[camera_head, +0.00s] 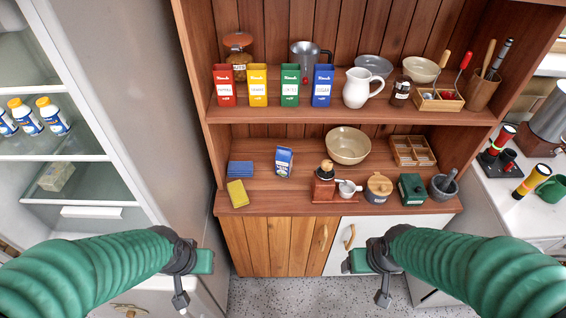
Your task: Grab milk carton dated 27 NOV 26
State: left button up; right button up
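A blue and white carton (284,161) stands upright on the lower wooden shelf, left of a beige bowl. Several white bottles with orange-yellow caps and blue labels (52,116) stand in the open fridge at the left. Any date print is too small to read, so I cannot tell which item is dated 27 NOV 26.
Blue (241,169) and yellow (237,193) boxes lie left of the carton. A grinder (324,183), jars and a mortar (442,187) stand to its right. Coloured tins and a white jug (361,88) fill the shelf above. The fridge wall (105,90) separates fridge and shelves.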

aim_at(284, 162)
jog(key=i+u, duration=0.2)
jog(key=u, duration=0.15)
jog(key=i+l+u, duration=0.1)
jog(key=u, duration=0.25)
jog(key=i+l+u, duration=0.15)
jog(key=i+u, duration=0.2)
